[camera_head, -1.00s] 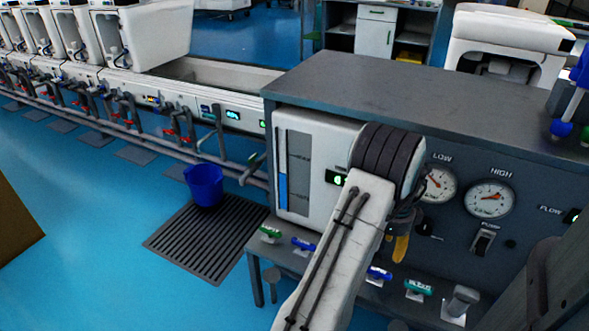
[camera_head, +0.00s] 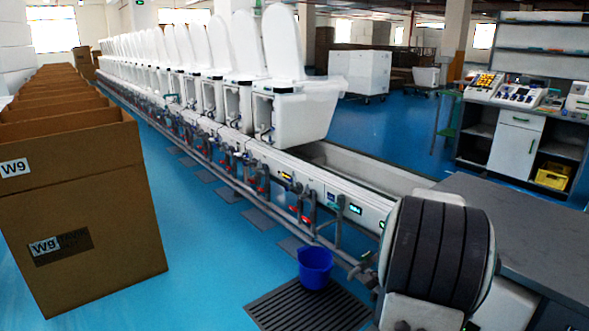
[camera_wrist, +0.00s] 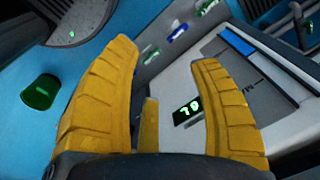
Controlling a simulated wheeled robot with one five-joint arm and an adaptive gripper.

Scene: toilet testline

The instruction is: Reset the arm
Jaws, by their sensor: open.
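My gripper (camera_wrist: 163,55) shows in the wrist view as two yellow ribbed fingers, spread apart with nothing between them. A white panel (camera_wrist: 225,100) with a blue-marked gauge and a lit green display (camera_wrist: 187,112) lies behind the right finger. I cannot tell whether the fingers touch anything. In the head view, my arm's black ribbed joint fills the lower right; my gripper is out of sight there.
A dark grey bench (camera_head: 500,230) lies at the right, close to my arm. A blue bucket (camera_head: 315,268) stands on a floor grate (camera_head: 275,306). Cardboard boxes (camera_head: 80,200) line the left. A row of toilets (camera_head: 305,100) runs back.

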